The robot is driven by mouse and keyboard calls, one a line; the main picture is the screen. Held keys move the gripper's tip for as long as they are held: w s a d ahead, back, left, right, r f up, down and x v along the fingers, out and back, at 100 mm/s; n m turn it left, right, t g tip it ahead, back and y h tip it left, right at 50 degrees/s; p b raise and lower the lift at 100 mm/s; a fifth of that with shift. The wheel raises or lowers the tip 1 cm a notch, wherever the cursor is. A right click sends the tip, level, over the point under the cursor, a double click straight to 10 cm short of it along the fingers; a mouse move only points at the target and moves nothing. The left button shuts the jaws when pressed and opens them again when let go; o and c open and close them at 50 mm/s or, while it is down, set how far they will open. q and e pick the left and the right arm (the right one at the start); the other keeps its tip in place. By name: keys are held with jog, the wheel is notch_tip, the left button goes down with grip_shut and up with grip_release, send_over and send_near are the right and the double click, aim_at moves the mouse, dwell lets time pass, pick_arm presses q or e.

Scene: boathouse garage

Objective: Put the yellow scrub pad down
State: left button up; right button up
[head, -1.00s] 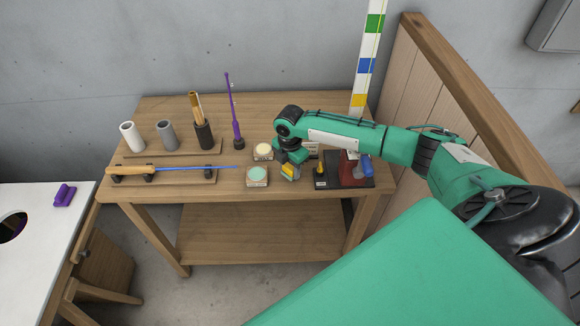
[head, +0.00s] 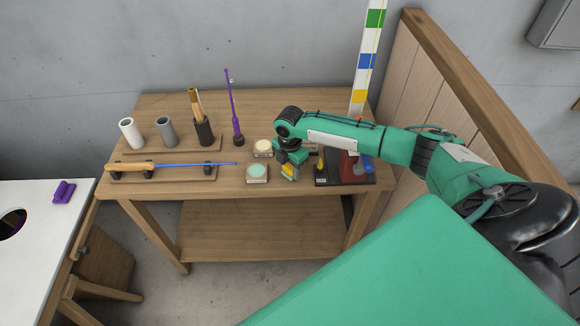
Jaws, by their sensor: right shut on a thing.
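The yellow scrub pad (head: 288,169) is a small yellow block with a grey part, at the tip of my right gripper (head: 289,172). My right gripper points down over the right half of the wooden workbench (head: 205,104) and is shut on the pad. The pad is close to the bench top, just right of the block with a green disc; I cannot tell whether it touches the wood. My left gripper is not in view.
A block with a green disc (head: 257,174) and one with a cream disc (head: 263,148) stand left of the gripper. A dark tray (head: 328,179) with red and blue items is at its right. A blue rod on a rack (head: 190,165), several cups and a purple stick (head: 233,110) stand further left.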

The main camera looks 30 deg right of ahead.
jog(key=shift+f, duration=0.1)
jog(key=o, duration=1)
jog(key=shift+r+b, duration=1.95)
jog(key=shift+r, duration=5)
jog(key=shift+c, duration=0.3)
grip_shut()
